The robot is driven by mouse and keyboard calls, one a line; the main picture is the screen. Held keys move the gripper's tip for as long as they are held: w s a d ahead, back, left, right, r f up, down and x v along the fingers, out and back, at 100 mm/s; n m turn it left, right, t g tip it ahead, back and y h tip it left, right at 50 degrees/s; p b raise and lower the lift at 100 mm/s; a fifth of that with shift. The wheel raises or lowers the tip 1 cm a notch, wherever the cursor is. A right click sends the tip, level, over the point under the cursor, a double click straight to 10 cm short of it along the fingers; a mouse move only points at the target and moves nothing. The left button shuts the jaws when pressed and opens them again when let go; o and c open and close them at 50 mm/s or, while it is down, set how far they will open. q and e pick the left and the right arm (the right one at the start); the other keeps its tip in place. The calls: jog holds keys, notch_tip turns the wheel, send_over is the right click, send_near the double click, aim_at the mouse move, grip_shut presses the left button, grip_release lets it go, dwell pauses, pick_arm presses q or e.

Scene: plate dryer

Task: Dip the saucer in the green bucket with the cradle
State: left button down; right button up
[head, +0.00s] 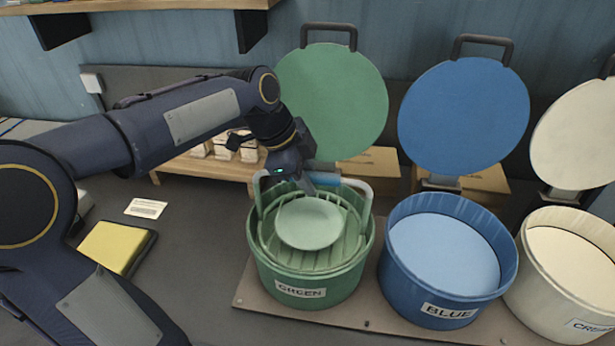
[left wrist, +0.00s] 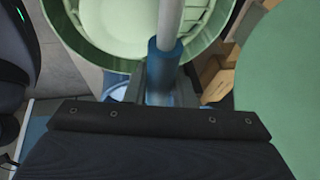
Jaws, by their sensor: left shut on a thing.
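The green bucket (head: 302,285) stands at the centre of the head view, labelled GREEN, with its round green lid (head: 332,98) raised behind it. The cradle (head: 361,203), a slatted rack with a tall grey handle and blue grip, sits within the bucket's rim. The pale green saucer (head: 309,224) lies on the cradle's slats. My left gripper (head: 314,180) is shut on the cradle's handle above the bucket. In the left wrist view the blue grip (left wrist: 164,62) is between the fingers, with the saucer (left wrist: 118,22) beyond. My right gripper is not in view.
A blue bucket (head: 446,312) and a cream bucket (head: 562,315), with raised lids, stand to the right on the same board (head: 363,322). A yellow sponge-like pad (head: 114,246) and a label card (head: 146,208) lie at left. A wooden rack (head: 210,169) stands behind.

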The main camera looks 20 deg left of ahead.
pick_arm(q)
jog(key=shift+r+p, duration=2.25)
jog(key=shift+r, duration=0.95)
